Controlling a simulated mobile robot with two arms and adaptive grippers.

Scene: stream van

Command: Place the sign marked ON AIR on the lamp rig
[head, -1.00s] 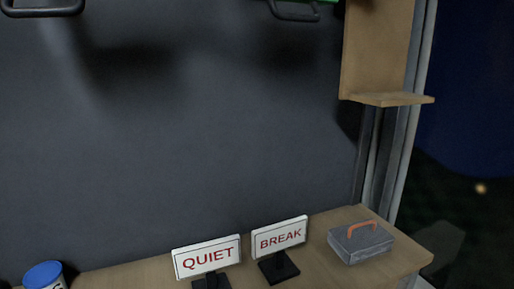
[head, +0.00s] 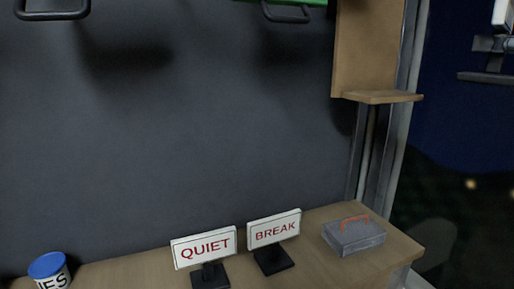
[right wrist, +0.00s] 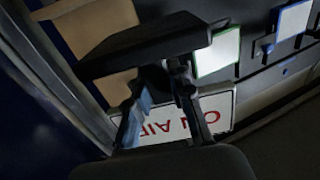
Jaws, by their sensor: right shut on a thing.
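The ON AIR sign shows in the right wrist view as a white plate (right wrist: 222,104) with red letters, upside down in the picture and partly hidden by my fingers. In the head view, part of its white plate (head: 502,13) shows at the top right edge, above a flat black base (head: 487,77). My right gripper (head: 490,43) is shut on the sign between plate and base, and holds it up in the air at the right edge. It also shows in the right wrist view (right wrist: 175,95). I cannot tell which thing is the lamp rig. My left gripper is out of view.
A QUIET sign (head: 204,247), a BREAK sign (head: 274,231), a grey box with an orange handle (head: 352,238) and a blue-lidded can (head: 48,270) stand on the wooden counter (head: 130,272). A small wooden shelf (head: 383,97) is on the wall at the right.

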